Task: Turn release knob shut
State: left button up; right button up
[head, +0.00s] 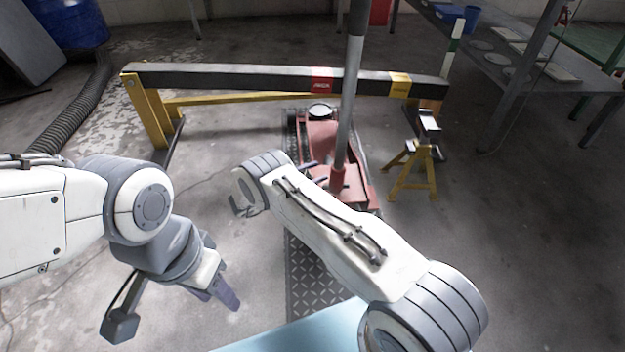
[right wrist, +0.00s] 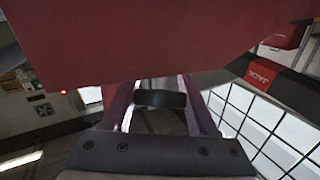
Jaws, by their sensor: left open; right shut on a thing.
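The red floor jack (head: 322,135) stands on the floor under the beam, with its long handle (head: 349,100) rising upright from its rear. In the right wrist view the dark round release knob (right wrist: 160,99) sits under a red part of the jack (right wrist: 150,45). My right gripper (right wrist: 160,112) is shut on the knob, one finger on each side. In the head view my right arm crosses in front of the jack, and the knob and those fingers cannot be made out. My left gripper (head: 172,308) is open and empty at lower left, apart from the jack.
A dark beam (head: 250,78) on yellow legs spans behind and over the jack. A yellow jack stand (head: 413,170) stands to the right. A checkered plate (head: 310,280) and a light blue surface (head: 290,338) lie in front. A metal table (head: 505,65) stands at right.

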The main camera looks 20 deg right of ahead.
jog(key=m+g, duration=0.1)
jog(key=m+g+b, duration=0.1)
jog(key=m+b, duration=0.1)
jog(key=shift+s+f+g, duration=0.2)
jog(key=shift+f+g, duration=0.05)
jog(key=shift+g, duration=0.15)
jog(key=shift+s+a+r+m+g+y+b, duration=0.15)
jog(key=shift+m+g+b, duration=0.15)
jog(key=shift+m+g, duration=0.25)
jog(key=shift+s+d+f+m+g+y+b, duration=0.15)
jog(key=shift+m+g+b, duration=0.15)
jog(key=shift+m, duration=0.35)
jog(key=shift+w+a+r, duration=0.1)
jog(key=shift+r, duration=0.05)
jog(key=o, duration=1.4)
jog(key=shift+c, duration=0.2)
